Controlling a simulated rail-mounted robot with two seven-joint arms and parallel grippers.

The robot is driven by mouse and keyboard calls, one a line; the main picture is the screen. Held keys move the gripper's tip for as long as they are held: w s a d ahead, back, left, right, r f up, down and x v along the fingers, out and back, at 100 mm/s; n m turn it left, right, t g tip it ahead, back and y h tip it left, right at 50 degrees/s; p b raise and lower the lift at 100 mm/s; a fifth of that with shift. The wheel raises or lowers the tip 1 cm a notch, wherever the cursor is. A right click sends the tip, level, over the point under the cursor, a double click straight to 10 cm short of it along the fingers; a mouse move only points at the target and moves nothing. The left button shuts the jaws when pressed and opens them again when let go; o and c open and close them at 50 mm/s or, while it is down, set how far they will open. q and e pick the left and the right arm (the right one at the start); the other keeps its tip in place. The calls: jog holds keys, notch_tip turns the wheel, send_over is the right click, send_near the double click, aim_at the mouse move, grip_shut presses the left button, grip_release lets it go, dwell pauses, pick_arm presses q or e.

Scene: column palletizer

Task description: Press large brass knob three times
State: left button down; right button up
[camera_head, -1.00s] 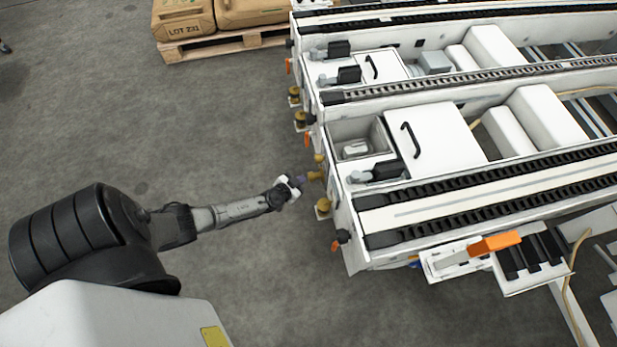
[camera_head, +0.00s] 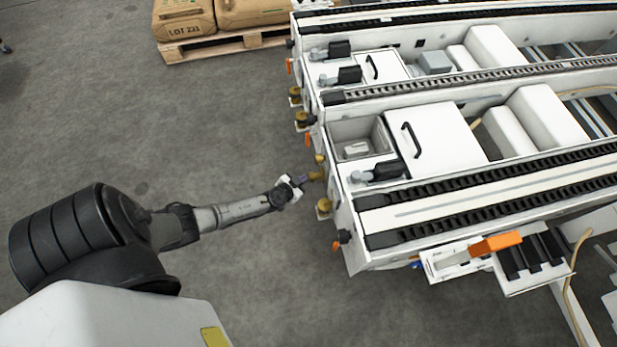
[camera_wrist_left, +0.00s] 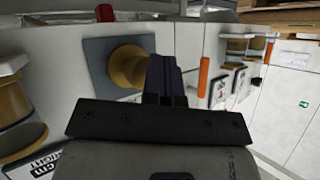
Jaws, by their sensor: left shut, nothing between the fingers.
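Several brass knobs stick out of the near end of the white machine. A brass knob on a square grey plate (camera_wrist_left: 97,65) faces my left gripper; this knob (camera_head: 316,175) is in the head view and also in the left wrist view (camera_wrist_left: 127,66). My left gripper (camera_head: 302,180) is shut and empty, its fingertips right at that knob. In the left wrist view its dark fingers (camera_wrist_left: 165,78) overlap the knob's right edge; I cannot tell whether they touch it. Another brass knob (camera_head: 323,206) is nearer the front corner. My right gripper is out of view.
Large brass-coloured parts (camera_wrist_left: 17,100) stand at the wrist view's left edge. An orange handle (camera_wrist_left: 204,77) is to the right of the fingers. A pallet (camera_head: 225,43) with sacks stands at the back. The grey floor (camera_head: 200,110) left of the machine is clear.

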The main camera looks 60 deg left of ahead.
pick_arm(q)
jog(key=shift+w+d, duration=0.15)
jog(key=shift+w, duration=0.15)
jog(key=shift+w+d, duration=0.25)
jog(key=shift+w, duration=0.25)
dwell(0.7)
dwell(0.4)
jog(key=s, duration=0.1)
jog(key=s+a, duration=0.1)
jog(key=shift+s+a+r+b, duration=0.1)
jog(key=shift+s+b, duration=0.2)
jog(key=shift+b, duration=0.05)
dwell(0.4)
jog(key=shift+s, duration=0.1)
